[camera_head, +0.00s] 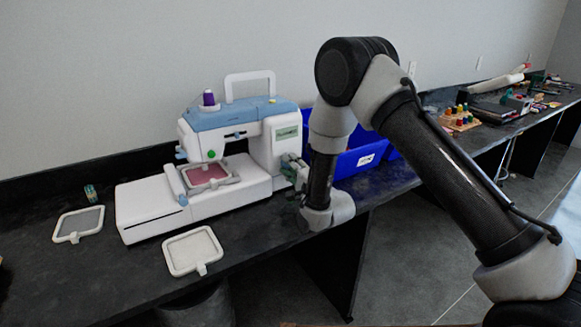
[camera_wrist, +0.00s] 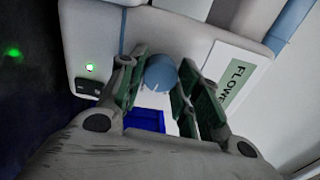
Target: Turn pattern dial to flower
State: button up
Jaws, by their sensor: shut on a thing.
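The white and blue embroidery machine (camera_head: 262,130) stands on the dark bench, with a green label on its right-hand column. In the wrist view, the blue round pattern dial (camera_wrist: 160,72) sits on the machine's white end face. My gripper (camera_wrist: 159,66) has its two green-padded fingers on either side of the dial and is shut on it. A green label (camera_wrist: 232,84) beside the dial reads "FLOWE", its end cut off by a finger. In the head view, my gripper (camera_head: 292,168) is at the machine's right end, and the dial is hidden.
A blue bin (camera_head: 362,160) stands close behind and right of my gripper. A pink-filled hoop (camera_head: 208,175) is on the machine. Two loose hoops, one grey (camera_head: 79,223) and one pale (camera_head: 192,250), lie on the bench. A green light (camera_wrist: 90,68) glows near the dial.

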jog(key=shift+m, duration=1.7)
jog(key=o, duration=1.1)
jog(key=shift+c, duration=0.2)
jog(key=v, duration=1.2)
